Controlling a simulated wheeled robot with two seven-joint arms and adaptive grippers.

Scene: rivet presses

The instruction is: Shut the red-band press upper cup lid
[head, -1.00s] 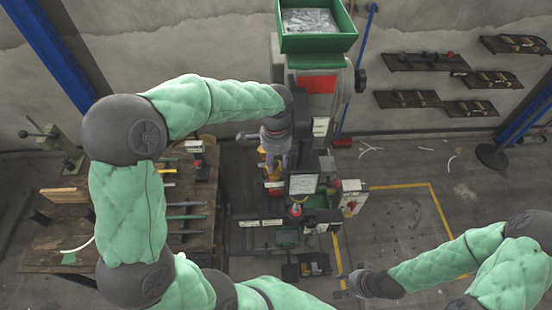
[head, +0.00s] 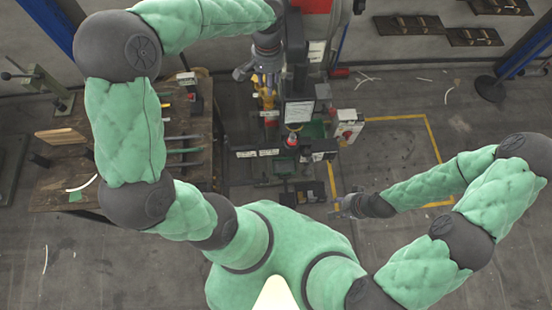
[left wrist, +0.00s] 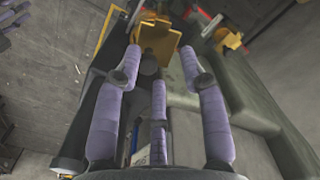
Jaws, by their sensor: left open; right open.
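The red-band press (head: 316,55) stands at the top centre of the head view, its red band (head: 312,5) cut by the top edge. My left gripper (head: 256,72) is at the press's left side, beside yellow parts (head: 266,92). In the left wrist view its fingers (left wrist: 160,58) are spread, with a bent yellow plate (left wrist: 158,38) just beyond the tips; contact cannot be told. A second yellow part (left wrist: 229,39) sits to the right. I cannot tell which yellow part is the upper cup lid. My right gripper (head: 345,206) is open and empty, low and right of the press.
A workbench (head: 60,190) with tools and a green vise-like device (head: 35,82) stand at the left. A control box (head: 347,125) juts from the press's right side. Wall shelves (head: 410,25) hang at the upper right. Yellow-lined floor (head: 390,150) right of the press is largely clear.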

